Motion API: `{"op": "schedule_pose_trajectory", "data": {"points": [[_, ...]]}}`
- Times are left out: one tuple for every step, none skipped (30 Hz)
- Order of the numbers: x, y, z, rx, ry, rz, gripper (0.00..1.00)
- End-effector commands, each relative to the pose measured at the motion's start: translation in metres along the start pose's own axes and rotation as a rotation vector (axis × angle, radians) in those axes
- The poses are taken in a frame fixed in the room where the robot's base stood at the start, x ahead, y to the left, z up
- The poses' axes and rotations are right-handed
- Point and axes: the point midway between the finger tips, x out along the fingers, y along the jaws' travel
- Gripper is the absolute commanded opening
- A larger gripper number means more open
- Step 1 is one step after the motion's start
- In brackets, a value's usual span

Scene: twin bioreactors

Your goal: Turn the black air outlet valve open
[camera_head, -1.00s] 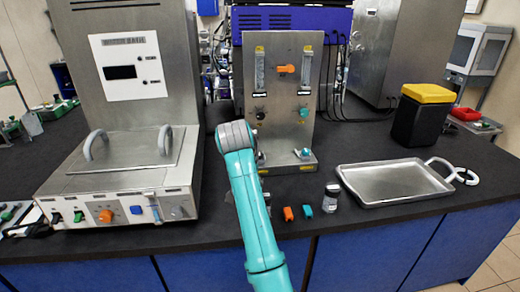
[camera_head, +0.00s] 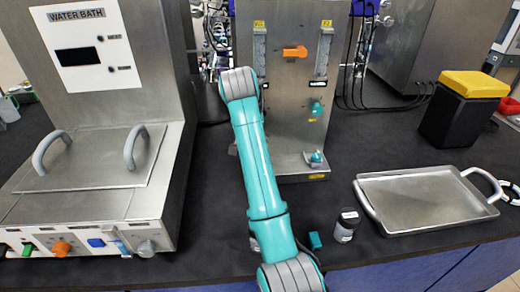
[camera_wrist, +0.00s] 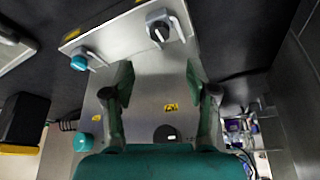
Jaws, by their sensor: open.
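In the wrist view, a black valve knob (camera_wrist: 159,27) with a pale pointer mark sits on a metal fitting near the upper edge of the steel panel (camera_wrist: 150,80). My gripper (camera_wrist: 158,82) is open and empty, with its two fingers spread over the bare panel. The black knob lies beyond the fingertips, roughly in line with the gap between them, and nothing touches it. In the head view my arm hides the black valve and my gripper; the panel (camera_head: 290,120) shows behind the arm.
A teal valve (camera_wrist: 79,62) sits beside the black one, and a teal knob (camera_wrist: 83,142) is on the panel.

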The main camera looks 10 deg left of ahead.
Motion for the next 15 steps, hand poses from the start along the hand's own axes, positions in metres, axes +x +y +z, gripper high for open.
{"op": "schedule_pose_trajectory", "data": {"points": [[0.003, 0.000, 0.001, 0.000, -0.002, 0.001, 0.58], [0.005, 0.000, 0.001, 0.000, -0.002, 0.001, 0.58], [0.008, 0.000, 0.001, 0.000, -0.003, 0.002, 0.58], [0.012, 0.001, 0.001, 0.000, -0.003, 0.002, 0.58], [0.016, 0.001, 0.001, 0.000, -0.003, 0.002, 0.58], [0.021, 0.001, 0.001, 0.000, -0.003, 0.003, 0.58], [0.026, 0.001, 0.001, 0.000, -0.004, 0.003, 0.58], [0.031, 0.001, 0.001, 0.001, -0.003, 0.003, 0.58], [0.038, 0.001, 0.001, 0.001, -0.004, 0.003, 0.58], [0.044, 0.001, 0.001, 0.001, -0.003, 0.003, 0.58], [0.049, 0.001, 0.001, 0.001, -0.003, 0.003, 0.58], [0.057, 0.001, 0.001, 0.001, -0.004, 0.003, 0.58], [0.062, 0.001, 0.001, 0.001, -0.003, 0.002, 0.58], [0.067, 0.001, 0.001, 0.000, -0.004, 0.002, 0.58], [0.074, 0.001, 0.001, 0.000, -0.003, 0.002, 0.58]]}}
